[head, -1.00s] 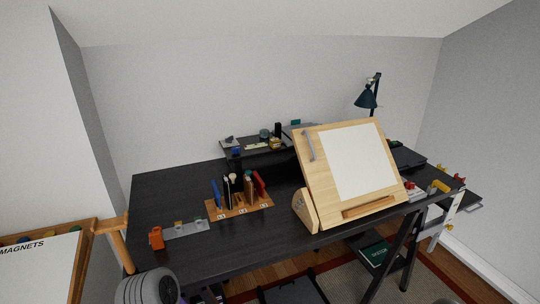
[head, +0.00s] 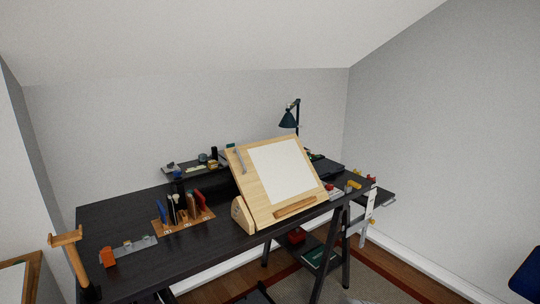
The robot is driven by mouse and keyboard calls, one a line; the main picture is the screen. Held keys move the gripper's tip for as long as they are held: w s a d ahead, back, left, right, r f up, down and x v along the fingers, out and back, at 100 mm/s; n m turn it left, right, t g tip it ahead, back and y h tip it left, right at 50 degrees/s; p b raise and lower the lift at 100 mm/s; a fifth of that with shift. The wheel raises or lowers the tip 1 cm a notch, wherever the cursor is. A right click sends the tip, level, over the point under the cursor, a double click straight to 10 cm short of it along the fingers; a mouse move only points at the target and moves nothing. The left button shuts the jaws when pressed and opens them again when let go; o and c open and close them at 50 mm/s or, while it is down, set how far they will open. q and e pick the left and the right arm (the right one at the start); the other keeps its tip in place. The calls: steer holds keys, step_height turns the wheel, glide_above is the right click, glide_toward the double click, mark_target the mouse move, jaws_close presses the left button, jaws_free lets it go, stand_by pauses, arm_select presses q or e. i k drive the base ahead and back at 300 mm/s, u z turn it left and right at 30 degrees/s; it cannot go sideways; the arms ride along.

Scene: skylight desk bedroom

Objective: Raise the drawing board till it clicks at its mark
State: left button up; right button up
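The drawing board (head: 242,173) is a light wooden panel with a white sheet (head: 282,168) on it. It stands tilted on the dark desk (head: 120,210), leaning back, with its lower edge toward the front. A rounded wooden side piece (head: 241,214) shows at its lower left. A wooden ledge (head: 295,207) runs along its lower front. The mark cannot be made out. Neither of my grippers is in view.
A wooden tool holder (head: 184,221) and a grey strip with an orange item (head: 109,258) sit left of the board. A dark lamp (head: 290,117) and a low shelf (head: 185,171) stand behind. A wooden stand (head: 67,240) is at the left. Floor is open at the front right.

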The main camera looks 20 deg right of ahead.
mark_target(271, 176)
steer(key=z, duration=0.7)
steer(key=i, duration=0.75)
steer(key=z, duration=0.4)
